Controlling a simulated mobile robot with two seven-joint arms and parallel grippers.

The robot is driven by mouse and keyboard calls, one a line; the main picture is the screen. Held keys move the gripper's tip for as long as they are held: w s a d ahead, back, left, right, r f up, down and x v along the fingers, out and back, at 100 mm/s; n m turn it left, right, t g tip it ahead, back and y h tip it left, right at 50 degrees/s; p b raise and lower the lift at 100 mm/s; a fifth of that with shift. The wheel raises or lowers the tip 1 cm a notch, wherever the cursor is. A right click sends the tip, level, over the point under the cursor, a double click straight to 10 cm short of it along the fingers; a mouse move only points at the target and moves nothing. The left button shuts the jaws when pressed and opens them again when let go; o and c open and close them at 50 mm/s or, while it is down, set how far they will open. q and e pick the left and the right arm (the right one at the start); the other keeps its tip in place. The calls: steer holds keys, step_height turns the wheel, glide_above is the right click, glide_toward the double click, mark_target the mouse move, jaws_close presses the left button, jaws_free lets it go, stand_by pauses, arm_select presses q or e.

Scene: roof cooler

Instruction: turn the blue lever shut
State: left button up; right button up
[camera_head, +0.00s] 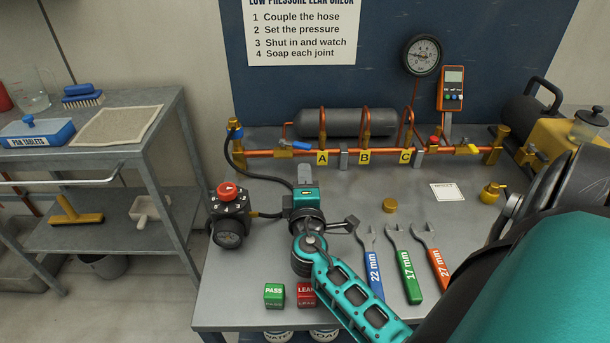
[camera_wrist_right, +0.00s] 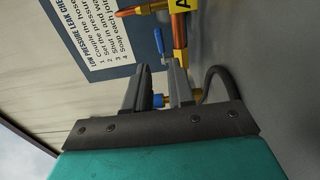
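The blue lever (camera_head: 300,145) is on a brass valve (camera_head: 284,143) near the left end of the copper pipe. It lies roughly along the pipe, its handle toward label A. In the right wrist view the blue lever (camera_wrist_right: 161,43) shows just beyond the fingertips, apart from them. My right gripper (camera_head: 303,174) is in front of the lever, on the near side of the pipe. In the right wrist view its two fingers (camera_wrist_right: 159,66) stand apart with nothing held. My left gripper is not in view.
A black hose (camera_head: 262,178) runs from the pipe's left end to the regulator with red knob (camera_head: 228,192), left of my gripper. Wrenches (camera_head: 405,262) and PASS and LEAK blocks (camera_head: 274,295) lie nearer on the bench. A grey cylinder (camera_head: 345,122) lies behind the pipe.

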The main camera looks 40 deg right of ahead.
mark_target(304, 149)
steer(key=shift+v, duration=1.55)
steer(key=d+t, duration=0.1)
steer(key=d+r+n+t+y, duration=0.1)
steer(key=s+d+y, duration=0.1)
steer(key=shift+d+r+n+t+b, duration=0.25)
steer(key=shift+r+n+t+b, duration=0.05)
steer(key=shift+r+n+t, duration=0.1)
steer(key=n+y, duration=0.1)
steer(key=s+d+f+n+y, duration=0.1)
steer(key=y, duration=0.1)
steer(key=shift+d+t, duration=0.15)
steer(key=shift+t, duration=0.25)
steer(key=shift+s+d+f+n+y, duration=0.3)
steer(key=shift+f+n+y, duration=0.1)
steer(key=shift+y, duration=0.1)
steer(key=x, duration=1.2)
steer(key=shift+w+f, duration=0.15)
steer(key=shift+w, duration=0.25)
jaws_close()
